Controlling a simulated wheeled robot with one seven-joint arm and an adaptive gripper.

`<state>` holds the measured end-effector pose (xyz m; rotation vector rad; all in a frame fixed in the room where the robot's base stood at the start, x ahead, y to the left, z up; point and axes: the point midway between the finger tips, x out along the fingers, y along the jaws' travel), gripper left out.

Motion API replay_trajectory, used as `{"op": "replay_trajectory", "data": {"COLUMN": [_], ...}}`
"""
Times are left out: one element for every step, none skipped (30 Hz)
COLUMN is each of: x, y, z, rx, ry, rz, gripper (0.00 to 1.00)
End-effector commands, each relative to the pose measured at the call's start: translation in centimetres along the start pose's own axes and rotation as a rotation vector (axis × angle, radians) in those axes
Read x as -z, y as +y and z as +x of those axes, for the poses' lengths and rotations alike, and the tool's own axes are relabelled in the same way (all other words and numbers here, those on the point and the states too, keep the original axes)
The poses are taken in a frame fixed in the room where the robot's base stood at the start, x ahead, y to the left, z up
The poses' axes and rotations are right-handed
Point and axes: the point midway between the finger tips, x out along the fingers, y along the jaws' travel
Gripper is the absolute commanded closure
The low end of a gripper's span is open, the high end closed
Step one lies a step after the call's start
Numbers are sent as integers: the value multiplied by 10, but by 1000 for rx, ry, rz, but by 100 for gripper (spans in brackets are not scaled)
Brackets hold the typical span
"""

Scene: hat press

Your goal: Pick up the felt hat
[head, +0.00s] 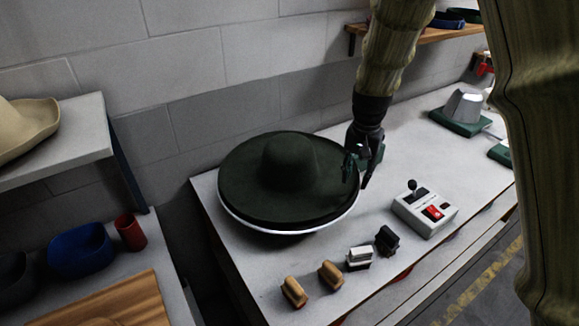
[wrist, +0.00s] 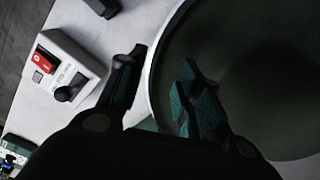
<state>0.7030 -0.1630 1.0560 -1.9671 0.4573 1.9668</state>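The dark green felt hat (head: 285,165), with a wide brim and a rounded crown, lies crown up on a round base with a white rim (head: 262,228) on the bench. It also fills the right of the wrist view (wrist: 262,60). My gripper (head: 356,178) is at the right edge of the brim. In the wrist view its fingers (wrist: 163,60) are spread, one over the hat and the other outside the white rim. The brim edge shows between them. I cannot tell whether either finger touches the hat.
A control box with a red switch (head: 433,212) stands on the bench (head: 330,295), right of the hat. Several small brushes or blocks (head: 331,275) line the front edge. A grey block on a green base (head: 463,107) stands farther right. A tan hat (head: 25,128) rests on the left shelf.

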Motion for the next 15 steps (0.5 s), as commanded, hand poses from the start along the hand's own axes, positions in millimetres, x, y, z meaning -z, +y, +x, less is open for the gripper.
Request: {"op": "replay_trajectory", "data": {"x": [0,0,0,0,0,1,1,2,2,2,2,3,2,2,3], "y": [0,0,0,0,1,1,1,1,1,2,2,2,2,2,2], "z": [1,2,4,6,8,12,15,18,22,26,28,34,37,40,43], "rx": [0,0,0,-1,-1,-2,-2,-2,-2,-2,-2,-1,-1,-1,-1], "ry": [0,0,-1,-1,-2,-3,-3,-2,-3,-3,-2,-2,-3,-3,-2], "rz": [0,0,0,1,1,1,1,1,1,1,1,1,1,1,1], "gripper": [65,65,65,65,65,65,65,65,65,65,65,65,65,65,65]}}
